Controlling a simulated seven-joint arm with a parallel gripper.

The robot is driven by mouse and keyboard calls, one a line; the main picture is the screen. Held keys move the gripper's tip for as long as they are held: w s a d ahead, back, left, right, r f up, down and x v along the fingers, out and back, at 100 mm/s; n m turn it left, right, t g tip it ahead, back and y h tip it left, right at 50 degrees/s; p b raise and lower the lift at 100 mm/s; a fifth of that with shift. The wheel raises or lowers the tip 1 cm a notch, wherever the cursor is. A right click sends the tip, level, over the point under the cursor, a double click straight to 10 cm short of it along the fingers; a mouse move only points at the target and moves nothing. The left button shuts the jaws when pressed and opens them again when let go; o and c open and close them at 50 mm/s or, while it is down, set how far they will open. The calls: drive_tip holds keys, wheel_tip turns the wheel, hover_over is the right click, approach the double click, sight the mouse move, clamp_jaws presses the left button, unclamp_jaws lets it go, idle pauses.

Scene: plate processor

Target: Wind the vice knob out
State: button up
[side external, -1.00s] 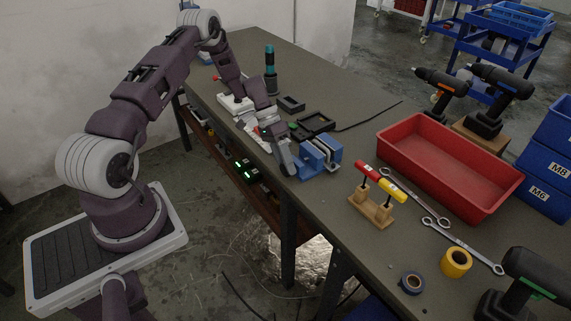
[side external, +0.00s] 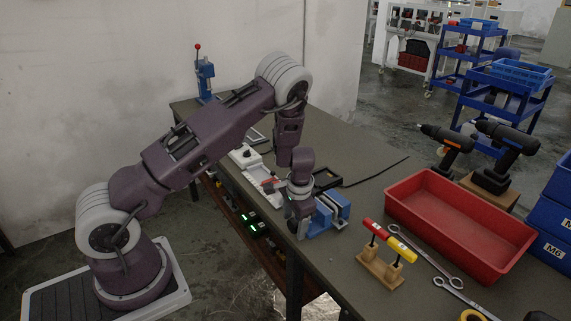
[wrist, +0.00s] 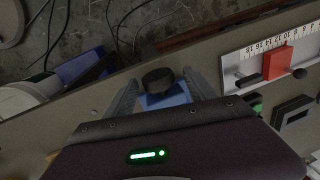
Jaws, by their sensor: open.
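The blue vice (side external: 340,207) stands at the near edge of the bench, just right of my gripper (side external: 300,230) in the side view. In the wrist view the black round vice knob (wrist: 158,80) sticks out in front of the blue vice body (wrist: 166,99), by the bench edge. My gripper (wrist: 160,76) is open, with one finger on each side of the knob. Gaps show between the knob and both fingers. The knob is hidden behind my gripper in the side view.
A white scale fixture with a red block (wrist: 278,63) lies beside the vice. A wooden rack (side external: 381,268) with red and yellow handled tools and a red bin (side external: 460,243) stand to the right. The bench drops off at its near edge.

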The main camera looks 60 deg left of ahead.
drive_tip(key=shift+d+y, duration=0.2)
drive_tip(key=shift+y, duration=0.4)
drive_tip(key=v, duration=0.6)
drive_tip(key=shift+w+r, duration=0.1)
drive_tip(key=shift+r, duration=0.25)
drive_tip(key=s+d+r, duration=0.2)
drive_tip(key=s+r, duration=0.1)
drive_tip(key=r, duration=0.4)
drive_tip(key=s+d+r+t+h, duration=0.1)
drive_tip(key=s+d+r, duration=0.1)
drive_tip(key=r, duration=0.5)
drive_tip(key=s+d+r+n+t+h, duration=0.1)
drive_tip(key=s+d+r, duration=0.2)
drive_tip(key=r, duration=0.5)
drive_tip(key=shift+s, duration=0.7)
